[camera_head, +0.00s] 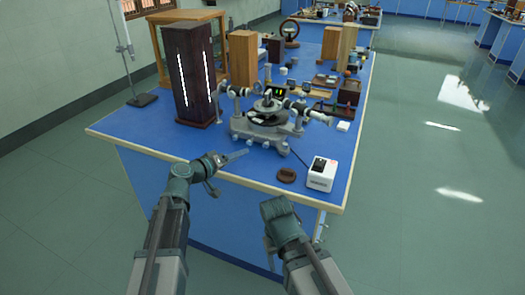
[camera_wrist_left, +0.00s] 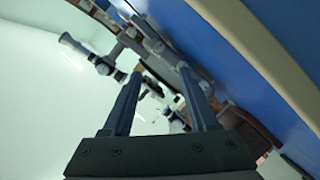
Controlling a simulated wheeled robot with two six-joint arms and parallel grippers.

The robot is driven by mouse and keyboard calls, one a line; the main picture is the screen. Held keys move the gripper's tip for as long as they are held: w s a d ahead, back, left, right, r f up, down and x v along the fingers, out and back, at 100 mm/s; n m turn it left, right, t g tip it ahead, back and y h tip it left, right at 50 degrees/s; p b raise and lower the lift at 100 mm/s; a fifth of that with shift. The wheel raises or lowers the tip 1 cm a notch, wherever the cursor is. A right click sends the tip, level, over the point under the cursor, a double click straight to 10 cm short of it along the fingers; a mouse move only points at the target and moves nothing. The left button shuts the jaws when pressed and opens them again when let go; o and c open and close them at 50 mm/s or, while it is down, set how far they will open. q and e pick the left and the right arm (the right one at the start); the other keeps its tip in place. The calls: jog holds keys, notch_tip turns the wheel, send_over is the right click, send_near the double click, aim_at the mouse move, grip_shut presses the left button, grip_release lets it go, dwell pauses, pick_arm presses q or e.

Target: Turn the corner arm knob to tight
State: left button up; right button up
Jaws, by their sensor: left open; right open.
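The grey spectrometer (camera_head: 268,118) stands on the blue bench, with a round central table and tubes reaching out to the left and right. Its small knobs are too small in the head view to tell which is the corner arm knob or how it is turned. My left gripper (camera_head: 237,156) is open and empty, in front of the spectrometer's left side and apart from it. In the left wrist view its two fingers (camera_wrist_left: 160,76) are spread, with parts of the spectrometer (camera_wrist_left: 104,64) beyond them. My right gripper (camera_head: 269,252) is low, off the bench's front edge, pointing down.
A white box (camera_head: 321,174) and a small brown block (camera_head: 287,175) sit near the front right corner of the blue bench (camera_head: 150,132). A tall dark lamp housing (camera_head: 188,75) stands left of the spectrometer. Wooden boxes (camera_head: 241,60) stand behind. The bench's front left is clear.

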aim_at(265, 146)
pick_arm(q)
jog(key=b+x, duration=0.3)
jog(key=x, duration=0.9)
jog(key=shift+w+d+f, duration=0.15)
jog(key=shift+w+d, duration=0.05)
jog(key=shift+w+d+f+b, duration=0.1)
jog(key=shift+w+d+b, duration=0.2)
jog(key=shift+w+d, duration=0.15)
grip_shut()
